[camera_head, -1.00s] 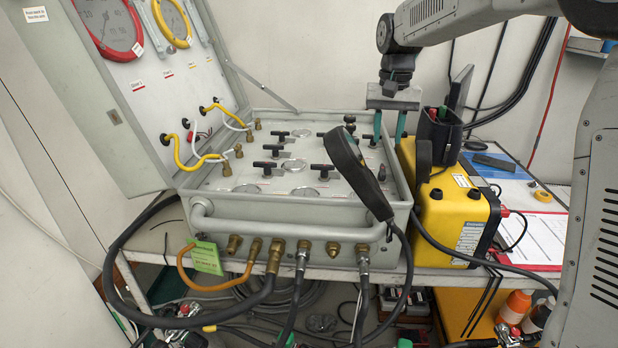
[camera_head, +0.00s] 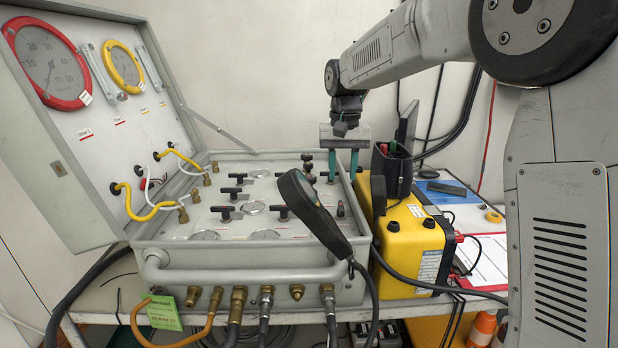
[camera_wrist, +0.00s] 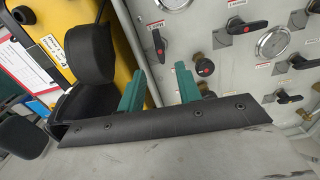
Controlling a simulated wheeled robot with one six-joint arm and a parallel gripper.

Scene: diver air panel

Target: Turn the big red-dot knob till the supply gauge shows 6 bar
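The grey air panel case (camera_head: 250,252) is open, with black T-handles with red dots and small dials on its face. In the wrist view one red-dot T-handle (camera_wrist: 159,43) lies near the fingertips and another (camera_wrist: 240,26) is farther right. A round black knob with a red centre (camera_wrist: 205,67) lies just beyond the right fingertip. A dial (camera_wrist: 272,42) shows beside them, its reading too small to tell. My gripper (camera_wrist: 160,86) is open and empty, its green fingers apart. In the head view my gripper (camera_head: 343,166) hangs at the panel's back right edge.
A black handset (camera_head: 312,212) leans over the case's front right. A yellow box (camera_head: 405,240) with a black holder (camera_head: 391,170) stands close right of the gripper. The raised lid holds a red-rimmed gauge (camera_head: 48,64) and a yellow-rimmed gauge (camera_head: 123,67). Hoses hang in front.

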